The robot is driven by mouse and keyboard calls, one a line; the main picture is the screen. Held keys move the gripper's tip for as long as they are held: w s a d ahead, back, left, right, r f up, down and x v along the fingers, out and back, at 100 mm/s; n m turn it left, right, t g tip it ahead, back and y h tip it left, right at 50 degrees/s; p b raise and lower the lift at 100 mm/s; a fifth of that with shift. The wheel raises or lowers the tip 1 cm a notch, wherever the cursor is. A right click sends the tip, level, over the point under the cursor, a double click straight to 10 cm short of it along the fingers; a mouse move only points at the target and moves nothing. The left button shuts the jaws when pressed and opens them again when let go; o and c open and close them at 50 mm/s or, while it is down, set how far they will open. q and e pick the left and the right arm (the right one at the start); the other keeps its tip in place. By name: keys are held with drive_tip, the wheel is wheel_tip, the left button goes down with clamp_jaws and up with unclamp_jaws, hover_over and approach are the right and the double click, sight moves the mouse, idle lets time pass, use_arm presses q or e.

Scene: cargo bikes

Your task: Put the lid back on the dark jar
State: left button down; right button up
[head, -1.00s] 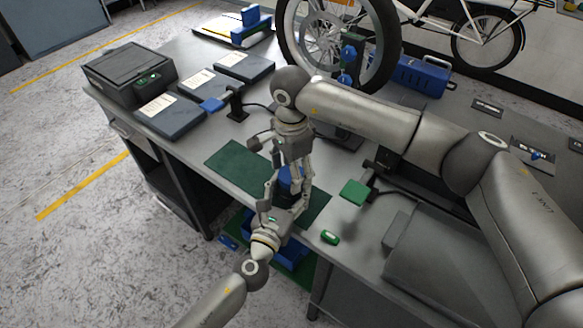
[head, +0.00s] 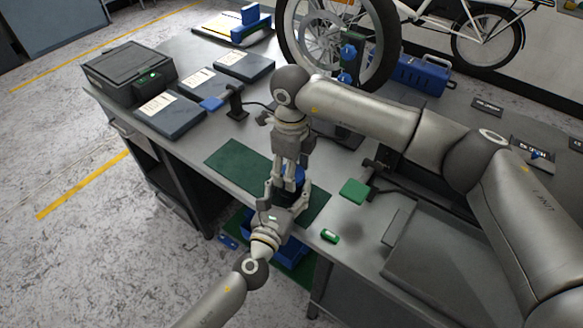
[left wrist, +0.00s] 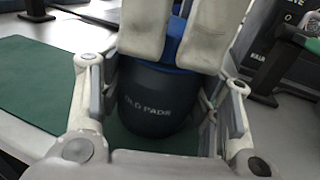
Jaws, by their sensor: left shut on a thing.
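The dark jar (left wrist: 150,112), lettered "OLD PADS", stands upright between the fingers of my left gripper (head: 286,203), which is shut on it. In the left wrist view the finger links flank the jar on both sides. A blue lid (left wrist: 175,45) is at the jar's top, its edge against or just above the rim; I cannot tell if it is fully seated. My right gripper (head: 285,184) points down from above. Its two pale fingers (left wrist: 173,35) straddle the blue lid's raised middle, closed on it. In the head view the grippers mostly hide the jar.
A green mat (head: 238,164) lies under the work area near the bench edge. A green square pad (head: 354,191) and a small green item (head: 330,236) are to the right. Dark folders (head: 170,115) and a black box (head: 130,70) are at the left. A blue bin (head: 290,252) sits below the edge.

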drive_tip(key=m, duration=0.7)
drive_tip(key=shift+m, duration=0.3)
drive_tip(key=o, duration=1.2)
wheel_tip(320, 180, up, 12)
use_arm(q)
drive_tip(key=shift+c, duration=1.9)
unclamp_jaws()
